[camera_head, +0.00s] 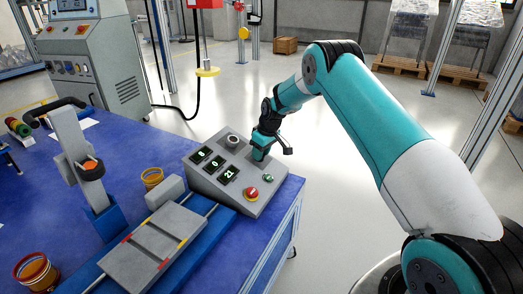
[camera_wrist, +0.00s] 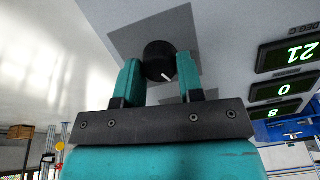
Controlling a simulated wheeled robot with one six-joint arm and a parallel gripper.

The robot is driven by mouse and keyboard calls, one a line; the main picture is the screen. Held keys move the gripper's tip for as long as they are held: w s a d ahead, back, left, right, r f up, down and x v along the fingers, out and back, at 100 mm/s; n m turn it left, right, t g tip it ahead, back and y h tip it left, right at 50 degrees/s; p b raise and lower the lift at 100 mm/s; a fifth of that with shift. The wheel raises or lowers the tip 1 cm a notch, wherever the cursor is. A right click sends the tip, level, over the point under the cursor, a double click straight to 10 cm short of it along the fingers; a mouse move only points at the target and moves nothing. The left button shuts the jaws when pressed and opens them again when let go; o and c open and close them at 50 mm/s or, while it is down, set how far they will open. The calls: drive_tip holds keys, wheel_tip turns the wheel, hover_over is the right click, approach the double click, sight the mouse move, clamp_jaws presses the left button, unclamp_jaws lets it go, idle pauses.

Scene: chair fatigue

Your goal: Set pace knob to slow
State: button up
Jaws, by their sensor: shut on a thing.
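The pace knob is a round black knob with a white pointer line; in the wrist view the knob (camera_wrist: 159,58) stands on a darker grey square of the panel. Its white line points to the lower right of that picture. My gripper (camera_wrist: 160,68) has one teal finger on each side of the knob and is shut on it. In the head view my gripper (camera_head: 261,153) reaches down onto the upper right part of the sloped grey control box (camera_head: 215,187) and hides the knob. No label around the knob is readable.
The box carries green number displays (camera_head: 214,163), a red button (camera_head: 251,193), a green button (camera_head: 268,177) and another round control (camera_head: 232,141).

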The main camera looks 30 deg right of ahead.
drive_tip(key=shift+n, duration=0.8)
drive_tip(key=o, duration=0.9)
drive_tip(key=shift+o, duration=0.2)
drive_tip(key=shift+r, duration=0.1)
drive_tip(key=p+v, duration=0.4)
drive_tip(key=v, duration=1.3)
drive_tip(key=shift+a, duration=0.15)
drive_tip(key=shift+s+r, duration=0.1)
drive_tip(key=shift+s, duration=0.05)
